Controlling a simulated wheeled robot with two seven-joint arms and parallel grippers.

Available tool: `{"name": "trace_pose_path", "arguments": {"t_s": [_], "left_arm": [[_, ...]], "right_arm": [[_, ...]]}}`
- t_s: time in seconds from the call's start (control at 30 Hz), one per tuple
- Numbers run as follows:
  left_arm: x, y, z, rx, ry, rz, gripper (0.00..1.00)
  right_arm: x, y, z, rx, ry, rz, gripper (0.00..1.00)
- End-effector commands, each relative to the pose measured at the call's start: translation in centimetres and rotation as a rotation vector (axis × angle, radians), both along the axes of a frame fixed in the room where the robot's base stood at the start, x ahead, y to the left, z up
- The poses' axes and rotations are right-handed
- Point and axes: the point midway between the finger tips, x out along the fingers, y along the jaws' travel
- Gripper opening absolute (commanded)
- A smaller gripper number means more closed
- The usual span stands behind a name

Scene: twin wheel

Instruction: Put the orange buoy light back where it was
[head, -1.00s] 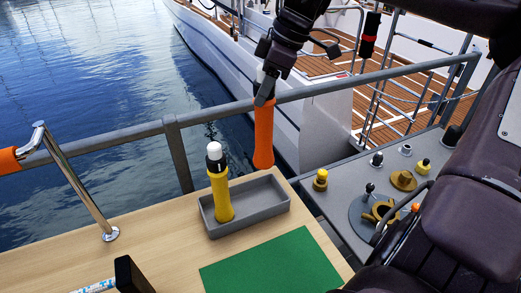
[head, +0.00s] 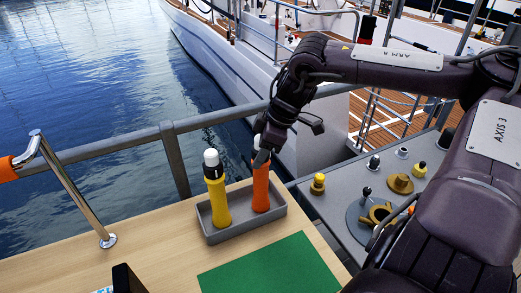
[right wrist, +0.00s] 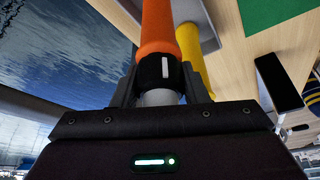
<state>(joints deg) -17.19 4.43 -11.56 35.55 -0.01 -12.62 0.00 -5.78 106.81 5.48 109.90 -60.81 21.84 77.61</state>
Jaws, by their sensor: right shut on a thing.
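The orange buoy light (head: 261,189) stands upright at the right side of the grey tray (head: 225,234), its lower end inside the tray. I cannot tell whether it touches the tray floor. My right gripper (head: 261,158) is shut on its top end. In the right wrist view the orange buoy light (right wrist: 158,28) runs up from between the fingers, with its black collar and pale cap at the jaws. The yellow buoy light (head: 217,203) with a white cap stands in the tray's left part; it also shows in the right wrist view (right wrist: 190,45). My left gripper is not in view.
A green mat (head: 272,268) lies on the wooden table in front of the tray. A grey railing (head: 120,142) runs behind the table, with water beyond. A chrome handle (head: 72,190) stands at left, a black object (head: 127,278) at the front edge. A grey control panel (head: 335,205) is at right.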

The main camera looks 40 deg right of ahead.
Motion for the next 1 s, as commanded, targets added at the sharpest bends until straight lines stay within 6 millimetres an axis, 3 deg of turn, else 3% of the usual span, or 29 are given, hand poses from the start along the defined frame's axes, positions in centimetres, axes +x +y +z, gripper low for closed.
{"name": "trace_pose_path", "arguments": {"t_s": [0.27, 0.3, 0.47, 0.77, 1.0], "left_arm": [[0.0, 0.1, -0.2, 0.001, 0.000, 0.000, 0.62], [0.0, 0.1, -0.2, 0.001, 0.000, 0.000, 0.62], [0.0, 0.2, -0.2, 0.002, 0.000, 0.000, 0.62], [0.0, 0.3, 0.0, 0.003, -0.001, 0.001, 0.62], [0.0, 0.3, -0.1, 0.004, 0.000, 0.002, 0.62]], "right_arm": [[0.1, 0.0, -0.2, -0.001, -0.003, 0.001, 0.02], [0.0, 0.0, -0.3, -0.001, -0.001, 0.001, 0.41], [0.0, 0.0, -0.2, -0.001, -0.001, 0.001, 0.62], [0.0, 0.0, 0.0, -0.001, -0.001, 0.001, 0.62], [-0.4, -0.6, 2.2, -0.002, -0.008, 0.000, 0.62]]}}
